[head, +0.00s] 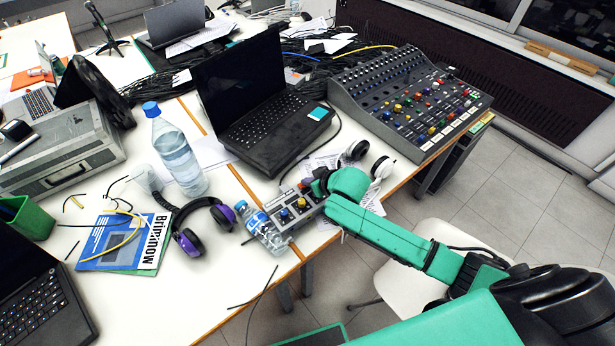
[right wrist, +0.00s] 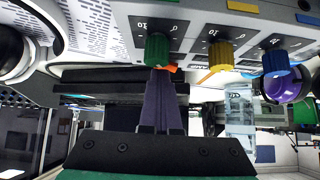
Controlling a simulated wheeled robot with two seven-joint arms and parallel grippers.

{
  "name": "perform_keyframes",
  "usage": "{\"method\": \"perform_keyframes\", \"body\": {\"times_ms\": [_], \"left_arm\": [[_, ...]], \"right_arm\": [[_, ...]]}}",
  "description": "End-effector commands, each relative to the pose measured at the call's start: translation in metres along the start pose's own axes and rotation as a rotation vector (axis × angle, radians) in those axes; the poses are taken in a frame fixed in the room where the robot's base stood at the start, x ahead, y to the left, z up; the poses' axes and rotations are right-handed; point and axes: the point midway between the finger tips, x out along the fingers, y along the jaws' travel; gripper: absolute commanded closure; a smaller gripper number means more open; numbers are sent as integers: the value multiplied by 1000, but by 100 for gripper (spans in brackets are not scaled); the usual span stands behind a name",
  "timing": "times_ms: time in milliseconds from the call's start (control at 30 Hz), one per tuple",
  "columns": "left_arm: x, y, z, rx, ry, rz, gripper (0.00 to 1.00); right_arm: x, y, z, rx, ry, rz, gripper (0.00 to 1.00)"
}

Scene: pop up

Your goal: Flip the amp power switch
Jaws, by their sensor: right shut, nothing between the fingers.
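The amp (head: 284,217) is a small grey box with coloured knobs near the table's right edge. In the right wrist view the amp's panel (right wrist: 190,28) appears upside down at the top, with green, yellow and blue knobs. A small orange piece (right wrist: 173,68) shows beside the green knob (right wrist: 157,50); it may be the power switch, but I cannot tell its position. My right gripper (head: 318,188) is shut and empty at the amp's far right end. In the wrist view its fingers (right wrist: 163,76) are close to the green knob; contact is unclear. My left gripper is out of view.
A small bottle (head: 262,229) lies against the amp, with purple headphones (head: 203,222) to its left. White headphones (head: 380,168) lie just beyond my right gripper. A black laptop (head: 265,105) and a mixer (head: 410,98) stand behind. A white chair (head: 425,270) stands below my right arm.

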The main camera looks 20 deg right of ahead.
Motion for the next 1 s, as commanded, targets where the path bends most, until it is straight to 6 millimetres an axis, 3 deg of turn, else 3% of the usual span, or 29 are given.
{"method": "perform_keyframes", "body": {"times_ms": [600,867,1000], "left_arm": [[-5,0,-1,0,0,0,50],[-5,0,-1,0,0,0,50],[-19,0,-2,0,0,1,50]], "right_arm": [[2,-20,10,-3,-24,-2,100],[2,-20,12,-2,-27,-2,100],[-6,-18,1,-2,-25,1,100]]}}
